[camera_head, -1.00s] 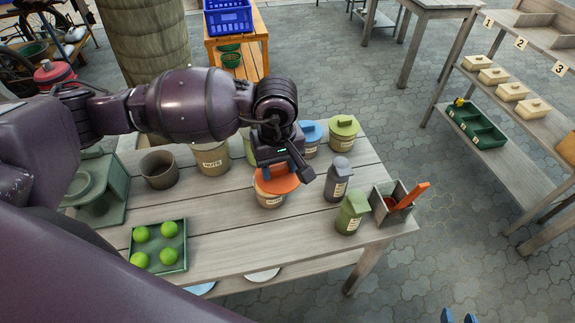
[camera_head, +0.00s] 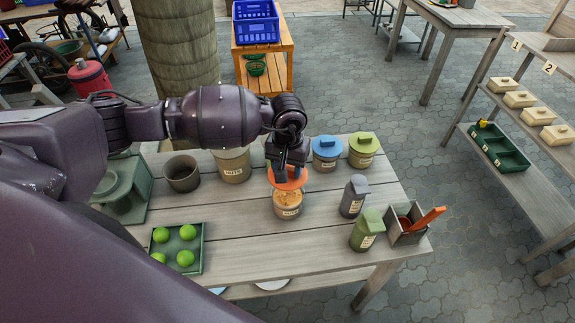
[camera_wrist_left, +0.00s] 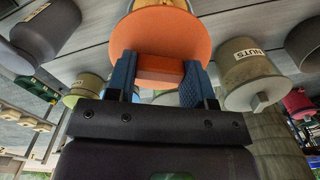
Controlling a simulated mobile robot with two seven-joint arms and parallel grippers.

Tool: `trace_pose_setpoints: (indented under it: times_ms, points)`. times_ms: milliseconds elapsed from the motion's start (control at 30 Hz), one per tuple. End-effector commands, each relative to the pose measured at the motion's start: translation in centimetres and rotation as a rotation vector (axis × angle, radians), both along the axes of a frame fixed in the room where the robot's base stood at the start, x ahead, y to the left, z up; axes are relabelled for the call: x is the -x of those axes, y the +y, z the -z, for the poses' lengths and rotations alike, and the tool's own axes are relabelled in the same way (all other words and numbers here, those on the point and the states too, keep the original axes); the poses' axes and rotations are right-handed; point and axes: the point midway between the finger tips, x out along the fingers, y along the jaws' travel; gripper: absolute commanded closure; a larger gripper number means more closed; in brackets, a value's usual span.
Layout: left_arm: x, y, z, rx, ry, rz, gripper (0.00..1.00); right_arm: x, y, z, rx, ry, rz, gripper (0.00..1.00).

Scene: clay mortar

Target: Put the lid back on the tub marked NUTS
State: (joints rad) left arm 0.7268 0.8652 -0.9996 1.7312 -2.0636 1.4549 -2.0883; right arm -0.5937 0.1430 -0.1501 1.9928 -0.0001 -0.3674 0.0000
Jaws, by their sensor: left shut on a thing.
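My left gripper (camera_head: 288,172) is shut on the block handle of an orange lid (camera_head: 287,181). In the left wrist view the two blue fingers (camera_wrist_left: 160,75) close on the handle of the lid (camera_wrist_left: 165,38). The lid is just above an open tub (camera_head: 288,206) with brown contents showing; I cannot read its label. The tub marked NUTS (camera_head: 233,168) stands behind and left, its top partly hidden by my arm. In the left wrist view the NUTS tub (camera_wrist_left: 246,75) appears upside down, with what looks like a tan lid and knob on it.
A dark pot (camera_head: 183,175) and a green tray (camera_head: 178,247) of green balls are at left. Blue-lidded (camera_head: 326,154) and green-lidded (camera_head: 363,152) tubs stand behind right. Grey (camera_head: 353,197) and green (camera_head: 366,232) canisters and a box (camera_head: 405,225) are at right.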

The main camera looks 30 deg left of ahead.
Motion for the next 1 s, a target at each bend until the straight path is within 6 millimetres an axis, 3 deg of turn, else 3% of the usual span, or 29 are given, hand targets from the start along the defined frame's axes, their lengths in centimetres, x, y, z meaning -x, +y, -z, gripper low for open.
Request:
trace_pose_setpoints:
  times_ms: [467, 700, 1000]
  points:
    - [0.1, 0.0, 3.7, 0.001, 0.002, -0.002, 0.74, 0.5, -0.1, 1.8, 0.000, 0.015, 0.003, 0.60]
    - [0.0, 0.0, 5.5, -0.001, 0.001, -0.001, 0.74, 1.4, -0.2, 4.3, -0.001, 0.042, 0.006, 0.60]
    - [0.0, 0.0, 5.9, 0.000, 0.000, -0.002, 0.74, 1.2, -0.1, 4.5, 0.000, 0.039, 0.004, 0.60]
